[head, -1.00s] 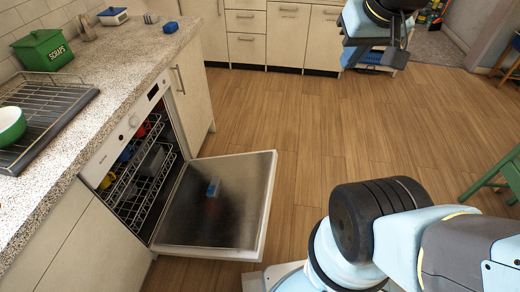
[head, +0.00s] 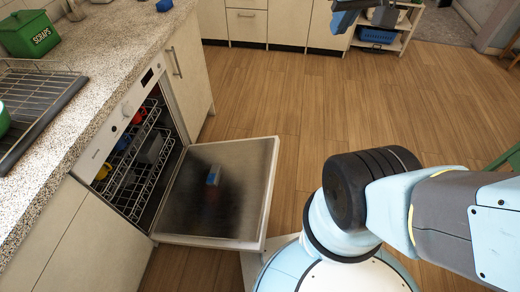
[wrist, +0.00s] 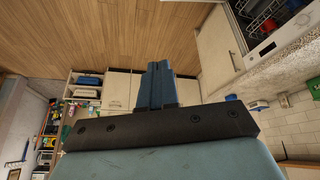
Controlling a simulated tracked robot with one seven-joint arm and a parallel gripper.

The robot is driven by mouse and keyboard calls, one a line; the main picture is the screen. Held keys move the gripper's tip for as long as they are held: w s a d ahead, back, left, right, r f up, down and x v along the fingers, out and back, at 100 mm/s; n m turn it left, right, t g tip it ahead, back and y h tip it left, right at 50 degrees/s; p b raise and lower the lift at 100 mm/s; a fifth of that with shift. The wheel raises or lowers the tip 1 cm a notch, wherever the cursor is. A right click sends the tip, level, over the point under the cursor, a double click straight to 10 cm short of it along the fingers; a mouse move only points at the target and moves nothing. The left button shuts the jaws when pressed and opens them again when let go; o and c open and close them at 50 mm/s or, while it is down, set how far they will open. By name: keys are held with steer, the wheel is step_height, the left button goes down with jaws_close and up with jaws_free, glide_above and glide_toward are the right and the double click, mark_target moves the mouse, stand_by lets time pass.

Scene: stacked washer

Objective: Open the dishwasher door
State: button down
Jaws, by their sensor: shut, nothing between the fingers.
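The dishwasher (head: 125,110) is under the counter at the left in the head view. Its door (head: 220,195) is folded down, about level, with its inner face up. The racks inside (head: 140,170) show, with several colored items in them. My gripper (wrist: 159,68) is shut and empty in the wrist view, its two blue fingers together. It also shows partly at the top edge of the head view (head: 342,20), in the air well away from the door. In the wrist view a bit of the dishwasher (wrist: 275,30) shows at the upper right.
The speckled counter (head: 105,70) holds a green scraps bin (head: 30,35) and a dish rack (head: 40,105). Cabinets (head: 285,25) and a shelf with a blue basket (head: 377,35) stand at the back. Wooden floor (head: 290,105) is clear between them and the door.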

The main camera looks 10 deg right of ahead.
steer(key=w+a+f+n+g+h, duration=0.1)
steer(key=w+f+n+g+h, duration=0.1)
steer(key=w+f+n, duration=0.7)
steer(key=w+a+f+n+g+h, duration=0.1)
steer(key=w+a+f+n+g, duration=0.15)
steer(key=w+f, duration=0.7)
steer(key=w+a+f+n, duration=0.2)
steer(key=w+f+n, duration=0.25)
steer(key=f, duration=0.25)
steer(key=w+a+f+n, duration=0.2)
steer(key=w+f+n, duration=0.25)
steer(key=f, duration=0.35)
steer(key=n+g, duration=0.2)
steer(key=n, duration=0.9)
glide_toward(265, 168)
steer(key=shift+h, duration=0.3)
steer(key=x, duration=0.7)
steer(key=shift+w+a, duration=0.1)
steer(key=shift+a, duration=0.2)
steer(key=shift+f, duration=0.1)
